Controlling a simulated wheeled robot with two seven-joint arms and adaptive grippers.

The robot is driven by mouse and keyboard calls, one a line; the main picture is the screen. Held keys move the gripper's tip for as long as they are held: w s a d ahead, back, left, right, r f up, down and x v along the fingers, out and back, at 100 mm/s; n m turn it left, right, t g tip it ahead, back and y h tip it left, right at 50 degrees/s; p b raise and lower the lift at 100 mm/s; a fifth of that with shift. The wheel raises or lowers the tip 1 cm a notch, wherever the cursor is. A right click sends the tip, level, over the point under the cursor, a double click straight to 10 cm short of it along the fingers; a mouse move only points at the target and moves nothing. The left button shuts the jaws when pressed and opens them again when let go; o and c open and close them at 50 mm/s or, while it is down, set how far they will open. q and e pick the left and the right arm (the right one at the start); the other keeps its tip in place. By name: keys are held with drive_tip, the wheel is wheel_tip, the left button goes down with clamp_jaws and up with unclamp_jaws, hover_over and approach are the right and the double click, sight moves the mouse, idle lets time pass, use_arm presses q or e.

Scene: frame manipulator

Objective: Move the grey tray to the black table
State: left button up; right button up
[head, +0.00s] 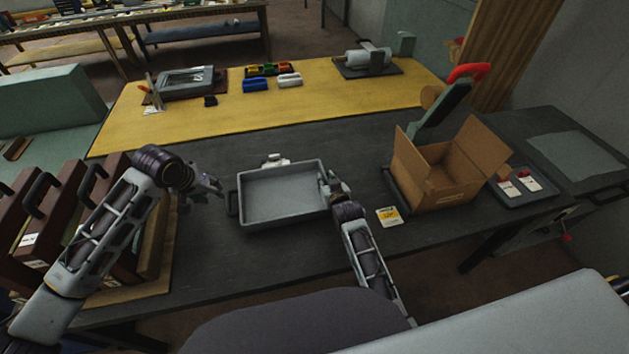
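The grey tray (283,197) is a shallow, empty rectangular tray with a dark handle at its left end. It appears to lie flat on the black table (330,140). My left gripper (204,190) is to the left of the tray, a short gap from its left handle, and looks open and empty. My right gripper (328,186) is at the tray's right end, touching it or very close. Its fingers blend with the tray edge, so whether they are closed on it cannot be told. The tray's right handle is hidden.
An open cardboard box (450,170) stands right of the tray, near a yellow-white card (388,216). Brown cases (60,215) stand at the left. A small light object (275,160) is behind the tray. A yellow mat (220,115) with several items lies at the back.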

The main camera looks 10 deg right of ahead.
drive_tip(key=shift+s, duration=0.2)
drive_tip(key=shift+v, duration=5.8)
drive_tip(key=shift+r, duration=0.15)
